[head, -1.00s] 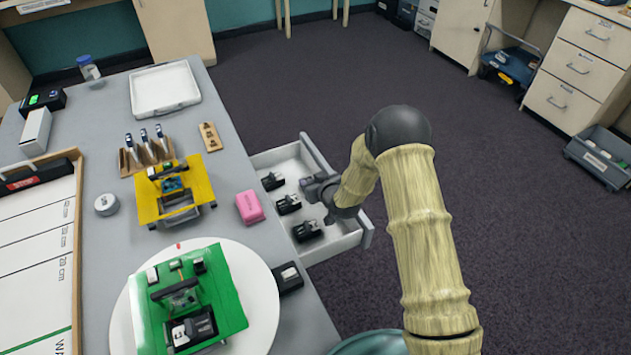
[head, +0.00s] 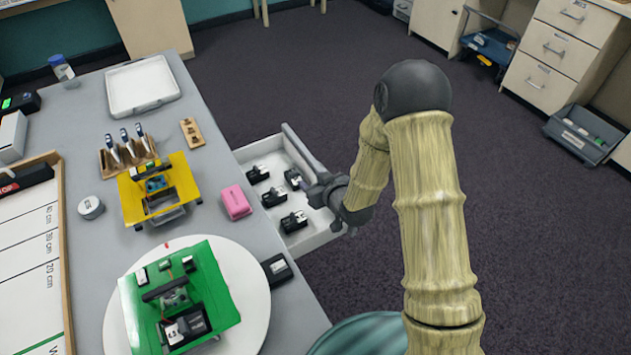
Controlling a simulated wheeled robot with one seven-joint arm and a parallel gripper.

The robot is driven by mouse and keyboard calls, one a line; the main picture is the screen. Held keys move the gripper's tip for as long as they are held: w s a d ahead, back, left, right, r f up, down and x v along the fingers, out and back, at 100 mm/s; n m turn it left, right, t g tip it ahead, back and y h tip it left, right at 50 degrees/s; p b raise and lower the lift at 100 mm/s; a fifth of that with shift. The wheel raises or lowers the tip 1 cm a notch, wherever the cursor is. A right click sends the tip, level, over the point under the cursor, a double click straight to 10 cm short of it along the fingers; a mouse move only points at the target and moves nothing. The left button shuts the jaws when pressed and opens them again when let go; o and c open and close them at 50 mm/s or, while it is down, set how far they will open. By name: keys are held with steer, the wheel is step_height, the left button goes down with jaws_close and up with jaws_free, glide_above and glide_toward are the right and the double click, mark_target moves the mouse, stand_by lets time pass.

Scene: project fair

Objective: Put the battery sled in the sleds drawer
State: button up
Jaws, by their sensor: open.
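The open drawer (head: 318,233) juts out from the right side of the table and holds several black-and-white battery sleds. One sled (head: 293,178) lies in the drawer's right part, just left of my gripper (head: 313,184). Other sleds lie along the left part (head: 258,174), in the middle (head: 274,197) and near the front (head: 293,220). My gripper is open over the drawer's right side; its fingertips are small and partly hidden, and I cannot tell whether they touch the nearest sled. Another black sled-like block (head: 277,270) sits on the table edge beside the white turntable (head: 255,318).
A green model (head: 215,275) stands on the turntable. A yellow model (head: 180,178), a pink block (head: 236,202) and a wooden rack (head: 125,157) are on the table (head: 215,225). A white tray (head: 142,108) lies farther back.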

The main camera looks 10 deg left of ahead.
steer(key=shift+s+d+r, duration=0.1)
steer(key=shift+s, duration=0.05)
stand_by(0.7)
steer(key=s+d+r+m+g+h, duration=0.1)
steer(key=s+d+r+m+h, duration=0.2)
steer(key=d, duration=0.4)
steer(key=s+d+r+g+h, duration=0.2)
steer(key=d+r, duration=0.2)
steer(key=d, duration=0.3)
steer(key=s+d+r+m+g+h, duration=0.1)
steer(key=s+d+r+m+g, duration=0.1)
steer(key=s, duration=0.5)
steer(key=s+d+r+m+g+h, duration=0.1)
steer(key=s+d+r+m+g, duration=0.1)
steer(key=s+d+r, duration=0.2)
steer(key=s+d, duration=0.2)
steer(key=s, duration=0.1)
steer(key=shift+s+d, duration=0.15)
steer(key=shift+d, duration=0.1)
